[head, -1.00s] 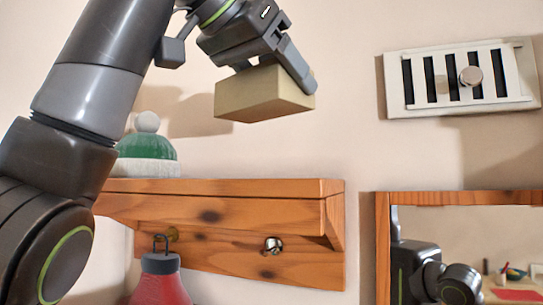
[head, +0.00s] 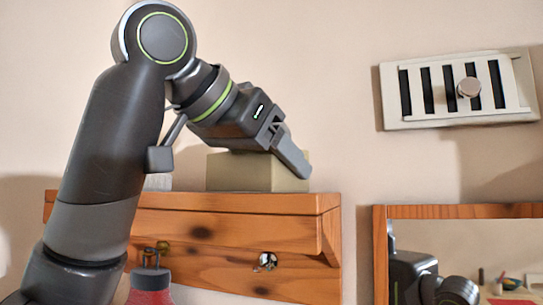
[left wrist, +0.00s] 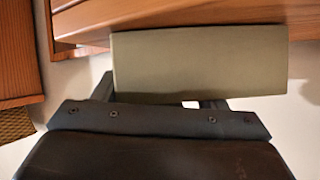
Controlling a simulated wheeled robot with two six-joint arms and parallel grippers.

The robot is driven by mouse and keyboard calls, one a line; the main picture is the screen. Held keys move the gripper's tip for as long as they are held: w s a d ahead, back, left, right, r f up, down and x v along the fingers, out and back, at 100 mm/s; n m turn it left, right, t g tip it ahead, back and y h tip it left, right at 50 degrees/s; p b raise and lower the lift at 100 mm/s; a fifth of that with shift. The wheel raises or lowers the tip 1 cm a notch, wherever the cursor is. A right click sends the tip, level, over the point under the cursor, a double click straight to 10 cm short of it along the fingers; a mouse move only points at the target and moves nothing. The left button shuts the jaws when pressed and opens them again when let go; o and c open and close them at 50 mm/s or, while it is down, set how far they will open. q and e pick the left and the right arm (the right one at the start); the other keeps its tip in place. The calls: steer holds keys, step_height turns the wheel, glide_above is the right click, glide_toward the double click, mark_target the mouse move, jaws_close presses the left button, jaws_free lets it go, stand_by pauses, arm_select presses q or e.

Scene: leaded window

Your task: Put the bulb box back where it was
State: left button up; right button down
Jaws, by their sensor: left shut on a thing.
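The bulb box (head: 240,173) is a plain olive-tan carton. In the head view it is at the wooden wall shelf (head: 230,203), its lower edge level with the shelf top, right of the middle. I cannot tell for sure whether it bears on the wood. My right gripper is not in view.
A red bottle (head: 150,288) hangs below the shelf on the left, near a metal hook knob (head: 265,262). A pale hat (head: 158,182) on the shelf is mostly hidden by my arm. A wood-framed mirror (head: 455,211) and a slotted vent (head: 460,90) are on the right wall.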

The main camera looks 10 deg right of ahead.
arm_select(q)
steer(key=shift+s, duration=0.2)
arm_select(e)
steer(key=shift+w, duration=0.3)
arm_select(q)
steer(key=shift+f, duration=0.15)
steer(key=o, duration=1.1)
steer(key=shift+w, duration=0.1)
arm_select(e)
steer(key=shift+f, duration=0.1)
arm_select(q)
steer(key=shift+o, duration=0.2)
steer(key=shift+a+r, duration=0.1)
steer(key=shift+r, duration=0.15)
steer(key=b+v, duration=0.3)
steer(key=v, duration=0.1)
steer(key=shift+a+f, duration=0.15)
steer(key=shift+a, duration=0.05)
steer(key=b+v, duration=0.2)
steer(key=v, duration=0.5)
steer(key=shift+s+r, duration=0.25)
steer(key=shift+s, duration=0.05)
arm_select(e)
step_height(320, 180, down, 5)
arm_select(q)
steer(key=shift+a, duration=0.15)
